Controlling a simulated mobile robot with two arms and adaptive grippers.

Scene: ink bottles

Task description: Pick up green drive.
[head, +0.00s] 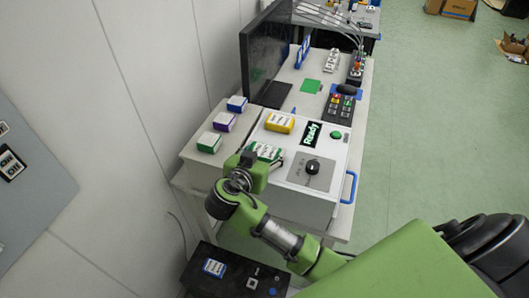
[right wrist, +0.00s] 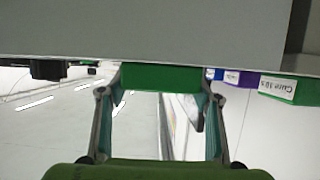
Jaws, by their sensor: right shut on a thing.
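A green drive with a white label (head: 265,150) is at the near left edge of the white machine's top in the head view. My right gripper (head: 255,162) is at it from the near side and partly covers it. In the right wrist view the green drive (right wrist: 160,76) sits between the two fingers (right wrist: 158,92), which are shut on it. Another green drive (head: 209,142) stands on the pale top at the left, near a purple drive (head: 223,121) and a blue drive (head: 237,103). Whether the held drive touches the machine is unclear. My left gripper is out of view.
The white machine (head: 325,182) carries a yellow drive (head: 280,122), a "Ready" screen (head: 311,134), a green button (head: 336,135) and a black knob (head: 312,167). A monitor (head: 265,55) stands behind. A dark box (head: 222,272) is below.

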